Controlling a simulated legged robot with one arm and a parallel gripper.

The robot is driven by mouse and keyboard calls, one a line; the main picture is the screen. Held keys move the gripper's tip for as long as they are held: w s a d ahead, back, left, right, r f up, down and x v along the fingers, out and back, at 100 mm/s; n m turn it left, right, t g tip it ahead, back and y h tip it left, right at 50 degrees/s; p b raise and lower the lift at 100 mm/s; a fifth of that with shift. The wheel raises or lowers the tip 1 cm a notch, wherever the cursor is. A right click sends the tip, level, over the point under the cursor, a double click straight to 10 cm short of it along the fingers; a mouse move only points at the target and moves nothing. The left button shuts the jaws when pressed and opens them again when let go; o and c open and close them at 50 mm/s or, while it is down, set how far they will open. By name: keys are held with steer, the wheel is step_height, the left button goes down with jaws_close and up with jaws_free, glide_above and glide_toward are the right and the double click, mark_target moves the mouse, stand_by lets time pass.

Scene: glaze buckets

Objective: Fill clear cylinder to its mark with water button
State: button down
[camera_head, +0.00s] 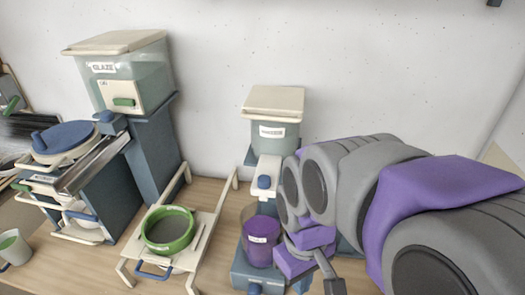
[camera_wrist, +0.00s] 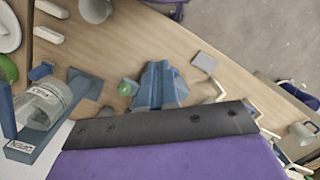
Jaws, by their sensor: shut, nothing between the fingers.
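The clear cylinder (camera_head: 261,236) stands on a blue base (camera_head: 243,272) below a lidded tank with a label (camera_head: 273,131). Its lower part looks purple in the head view; I cannot tell if that is contents or see-through colour. In the wrist view the cylinder (camera_wrist: 47,101) looks clear, with a printed label. A blue round knob (camera_head: 264,182) sits on the pale spout block above it. Another blue knob (camera_head: 254,288) is at the base front. My gripper (camera_head: 331,281) is shut and empty, right of the cylinder and apart from it. Any water level is unclear.
A glaze tank (camera_head: 120,85) on a blue stand is at the left. A green-rimmed sieve (camera_head: 169,231) rests on a pale frame beside the cylinder's base. A blue-lidded bucket (camera_head: 66,140) and a pale cup (camera_head: 14,247) are further left. A wall closes the back.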

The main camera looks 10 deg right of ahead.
steer(key=w+r+n+t+p, duration=0.1)
steer(key=w+r+n+p, duration=0.55)
steer(key=w, duration=0.75)
steer(key=w+r+n+p, duration=0.3)
steer(key=w+r+p, duration=0.4)
steer(key=w+r, duration=0.55)
glide_above(265, 178)
steer(key=shift+n, duration=0.25)
steer(key=f, duration=0.7)
steer(key=shift+d+f, duration=0.2)
steer(key=shift+f, duration=0.05)
steer(key=f, duration=0.2)
steer(key=a+f, duration=0.1)
steer(key=f, duration=0.3)
steer(key=shift+a, duration=0.3)
steer(key=shift+d+f, duration=0.1)
steer(key=shift+f, duration=0.2)
steer(key=shift+d+f, duration=0.1)
steer(key=shift+d, duration=0.4)
